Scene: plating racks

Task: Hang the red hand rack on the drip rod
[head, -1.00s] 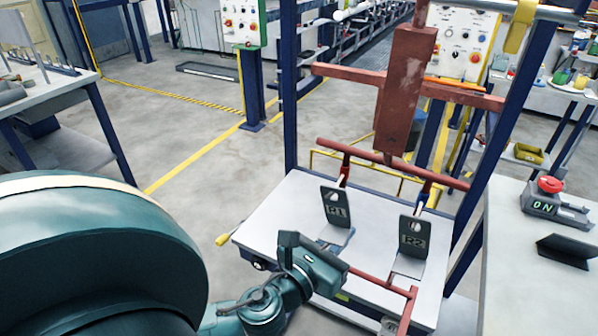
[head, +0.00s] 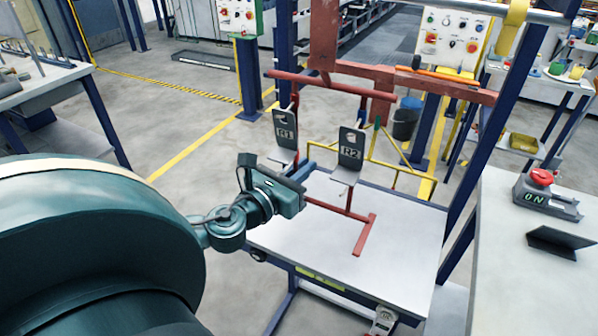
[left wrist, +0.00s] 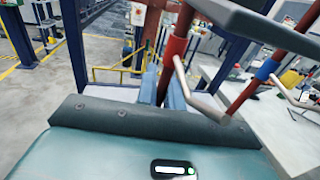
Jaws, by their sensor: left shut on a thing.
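The red hand rack (head: 330,84) hangs in the air above the white bench, with a wide red stem, a red crossbar and a lower red bar. Two dark plates, R1 (head: 286,136) and R2 (head: 350,150), are on it. My left gripper (head: 307,172) is shut on the rack; in the left wrist view its blue fingers (left wrist: 166,90) are at the red post (left wrist: 181,45). The stem's top is cut off by the head view's upper edge. A silver rod (head: 550,15), seemingly the drip rod, crosses the top right, apart from the visible rack. My right gripper is not in view.
The white bench top (head: 300,240) below is clear. A yellow collar (head: 516,15) sits on the rod. A side table (head: 500,270) at right holds a red-button box (head: 545,195).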

